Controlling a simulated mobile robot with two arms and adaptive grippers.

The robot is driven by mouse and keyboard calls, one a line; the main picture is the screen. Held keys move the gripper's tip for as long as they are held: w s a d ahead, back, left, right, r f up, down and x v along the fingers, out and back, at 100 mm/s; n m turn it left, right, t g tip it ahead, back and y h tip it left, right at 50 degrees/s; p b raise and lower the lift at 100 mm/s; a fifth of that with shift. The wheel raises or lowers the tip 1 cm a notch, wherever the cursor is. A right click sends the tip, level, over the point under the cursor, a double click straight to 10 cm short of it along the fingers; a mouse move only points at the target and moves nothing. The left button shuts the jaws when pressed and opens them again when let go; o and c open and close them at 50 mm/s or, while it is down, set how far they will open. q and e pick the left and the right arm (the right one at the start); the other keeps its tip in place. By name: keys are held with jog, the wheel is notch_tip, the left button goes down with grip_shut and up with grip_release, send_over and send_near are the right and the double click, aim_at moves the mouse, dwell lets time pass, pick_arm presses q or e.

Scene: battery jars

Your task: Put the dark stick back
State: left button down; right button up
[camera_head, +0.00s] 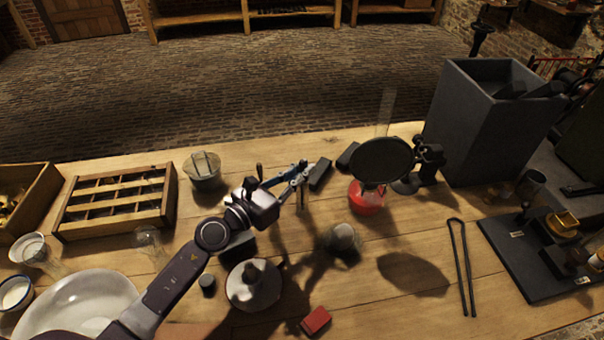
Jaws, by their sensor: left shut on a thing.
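My left gripper (304,174) reaches in from the lower left over the middle of the table, its fingers closed. A short dark stick (320,173) shows at its fingertips, tilted, and I take it as the thing held. The fingers hide part of the contact, and I cannot tell whether the stick touches the table. A similar dark piece (348,155) lies just behind to the right. More dark sticks (511,89) stick out of the tall grey box (478,125) at the right. My right gripper is out of view.
A black round disc (382,160) stands right of the gripper, above a red item (365,198). A lidded jar (204,170) and a divided wooden tray (116,228) are at left. Tongs (462,262) lie at right.

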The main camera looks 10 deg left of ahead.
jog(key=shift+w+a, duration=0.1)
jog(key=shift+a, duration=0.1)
pick_arm(q)
jog(key=shift+f, duration=0.2)
jog(key=c, duration=2)
grip_release()
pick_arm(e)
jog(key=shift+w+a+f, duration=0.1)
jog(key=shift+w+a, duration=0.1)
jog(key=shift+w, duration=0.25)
pick_arm(q)
jog(key=shift+r, duration=0.15)
jog(key=shift+r, duration=0.1)
jog(key=shift+b+v, duration=2.05)
jog(key=shift+v, duration=3.95)
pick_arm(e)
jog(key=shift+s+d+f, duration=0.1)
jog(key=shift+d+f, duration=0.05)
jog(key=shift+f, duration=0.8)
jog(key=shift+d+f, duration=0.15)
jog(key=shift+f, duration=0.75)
